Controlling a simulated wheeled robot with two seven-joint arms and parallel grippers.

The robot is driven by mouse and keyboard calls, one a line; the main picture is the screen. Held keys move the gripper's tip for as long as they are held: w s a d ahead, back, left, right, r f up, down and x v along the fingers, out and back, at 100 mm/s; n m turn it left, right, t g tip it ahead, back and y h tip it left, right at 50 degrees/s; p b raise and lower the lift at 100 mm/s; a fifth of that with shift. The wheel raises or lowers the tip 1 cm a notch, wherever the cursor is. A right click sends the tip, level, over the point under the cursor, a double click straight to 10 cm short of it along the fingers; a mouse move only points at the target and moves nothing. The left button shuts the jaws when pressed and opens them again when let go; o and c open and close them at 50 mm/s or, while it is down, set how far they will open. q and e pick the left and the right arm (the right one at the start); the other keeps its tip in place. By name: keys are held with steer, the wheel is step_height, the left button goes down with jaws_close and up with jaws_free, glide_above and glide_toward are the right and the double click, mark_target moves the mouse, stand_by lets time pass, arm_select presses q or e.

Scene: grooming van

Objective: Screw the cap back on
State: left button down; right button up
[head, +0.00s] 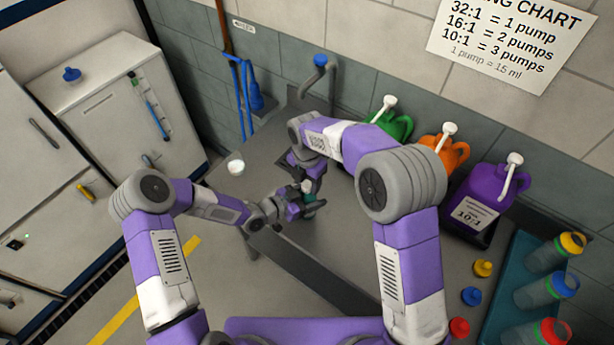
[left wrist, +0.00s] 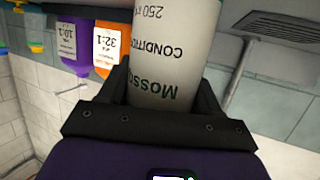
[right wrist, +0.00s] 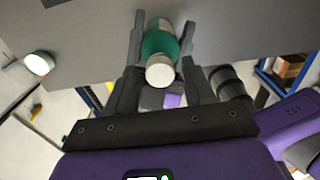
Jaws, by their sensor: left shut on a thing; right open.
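A pale grey conditioner bottle (left wrist: 168,50) with dark lettering is held in my left gripper (head: 284,207), which is shut around its body. In the right wrist view the bottle shows a teal part (right wrist: 160,42) and a pale round end (right wrist: 160,71) facing the camera. I cannot tell whether that end is the cap or the bare neck. My right gripper (right wrist: 163,65) is open, its fingers on either side of the bottle's end with gaps visible. In the head view the two grippers meet over the counter and mostly hide the bottle.
A white round object (head: 235,167) lies on the grey counter (head: 262,165), left of the grippers. Green, orange and purple pump jugs (head: 484,200) line the wall at right. A teal tray (head: 505,290) with several bottles and loose coloured caps (head: 471,296) are at lower right.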

jaws_close()
steer(key=m, duration=0.9)
steer(key=shift+m, duration=0.4)
steer(key=shift+o, duration=0.4)
jaws_free()
